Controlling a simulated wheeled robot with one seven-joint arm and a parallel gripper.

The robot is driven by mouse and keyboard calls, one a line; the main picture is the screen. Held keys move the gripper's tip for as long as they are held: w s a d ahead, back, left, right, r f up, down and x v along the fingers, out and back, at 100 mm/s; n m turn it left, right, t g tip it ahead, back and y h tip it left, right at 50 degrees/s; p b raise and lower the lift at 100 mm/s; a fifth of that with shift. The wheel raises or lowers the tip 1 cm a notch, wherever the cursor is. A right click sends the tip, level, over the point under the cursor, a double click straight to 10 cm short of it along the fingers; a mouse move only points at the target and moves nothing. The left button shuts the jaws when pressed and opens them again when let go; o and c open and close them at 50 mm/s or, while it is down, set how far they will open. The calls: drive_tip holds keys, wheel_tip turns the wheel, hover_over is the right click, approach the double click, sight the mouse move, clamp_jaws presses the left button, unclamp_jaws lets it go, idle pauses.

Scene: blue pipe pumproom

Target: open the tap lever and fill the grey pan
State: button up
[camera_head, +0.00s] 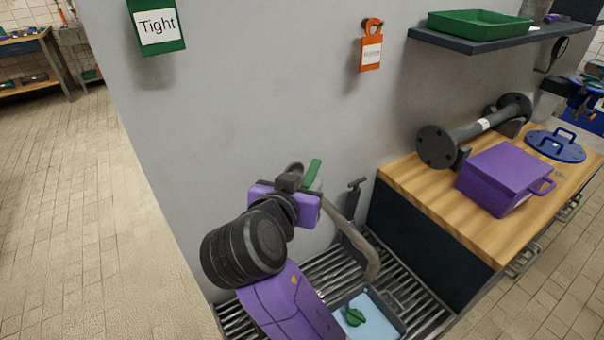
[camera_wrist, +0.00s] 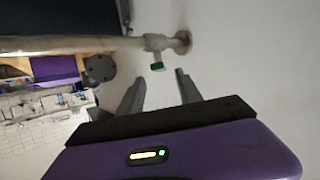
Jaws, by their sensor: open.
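The tap's green lever (camera_head: 312,173) shows just past my wrist in the head view, slanting upward near the grey wall. The tap's grey spout (camera_head: 366,255) curves down toward the grey pan (camera_head: 401,325). The pan sits on the slatted grate, its inside light blue; I cannot tell whether that is water. A green object (camera_head: 355,317) lies in it. In the wrist view my gripper (camera_wrist: 160,78) is open and empty, its fingers pointing at the tap pipe (camera_wrist: 75,44). The green lever end (camera_wrist: 157,67) appears just beyond, between the fingertips. My wrist hides the fingers in the head view.
A wooden counter (camera_head: 420,205) stands right of the grate (camera_head: 416,293), bearing a purple box (camera_head: 500,178), a flanged dark pipe (camera_head: 470,131) and a blue lid (camera_head: 556,147). A dark upright fitting (camera_head: 355,197) stands behind the spout. The floor at left is clear.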

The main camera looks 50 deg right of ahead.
sight(311, 175)
drive_tip(key=x, duration=0.7)
drive_tip(key=shift+d+f+p, duration=0.15)
drive_tip(key=shift+d+p, duration=0.1)
drive_tip(key=shift+p, duration=0.1)
drive_tip(key=shift+c, duration=0.2)
clamp_jaws()
